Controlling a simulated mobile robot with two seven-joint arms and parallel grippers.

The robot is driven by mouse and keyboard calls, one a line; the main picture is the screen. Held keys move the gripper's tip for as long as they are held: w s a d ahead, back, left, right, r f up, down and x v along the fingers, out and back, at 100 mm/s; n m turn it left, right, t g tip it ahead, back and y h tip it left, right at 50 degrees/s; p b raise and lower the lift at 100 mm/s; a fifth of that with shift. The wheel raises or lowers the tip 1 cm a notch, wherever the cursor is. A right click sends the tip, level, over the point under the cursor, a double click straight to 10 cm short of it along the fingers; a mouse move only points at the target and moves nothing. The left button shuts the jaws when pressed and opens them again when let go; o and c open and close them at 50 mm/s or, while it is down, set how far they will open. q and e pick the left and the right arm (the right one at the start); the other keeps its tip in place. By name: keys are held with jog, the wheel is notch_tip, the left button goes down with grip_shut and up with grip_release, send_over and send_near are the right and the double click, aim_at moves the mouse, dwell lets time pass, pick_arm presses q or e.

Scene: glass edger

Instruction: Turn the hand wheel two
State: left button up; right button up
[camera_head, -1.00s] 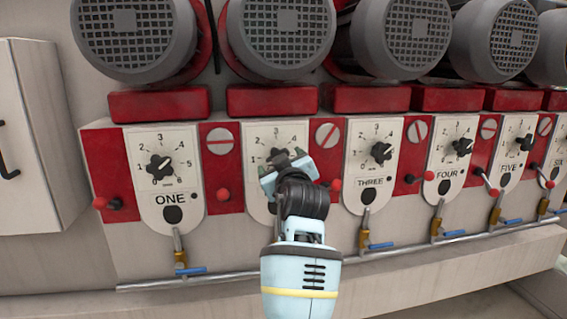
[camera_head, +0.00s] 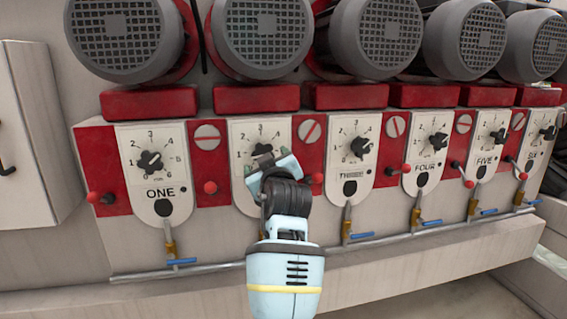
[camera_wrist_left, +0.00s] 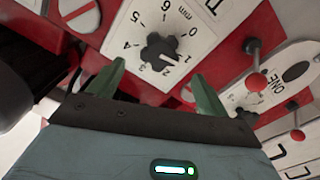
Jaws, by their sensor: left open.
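Hand wheel two is a black lobed knob (camera_head: 262,150) on a white dial plate marked in mm, second from the left in the head view. My gripper hides the lower part of this plate, including its name. The same knob (camera_wrist_left: 160,52) shows in the left wrist view, with the ONE plate off to the right. My left gripper (camera_head: 272,165) is in front of and just below the knob. Its two green fingers (camera_wrist_left: 159,75) are open, one toward each side of the knob, with nothing between them. Contact with the knob cannot be told. My right gripper is not in view.
Similar knobs sit on either side, on plates ONE (camera_head: 160,193) and THREE (camera_head: 350,174). Red-balled levers (camera_head: 210,187) stick out between plates. Grey motors (camera_head: 262,38) hang above. A pipe (camera_head: 215,266) with blue-handled valves runs below.

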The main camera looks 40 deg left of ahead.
pick_arm(q)
jog(key=shift+d+f, duration=0.1)
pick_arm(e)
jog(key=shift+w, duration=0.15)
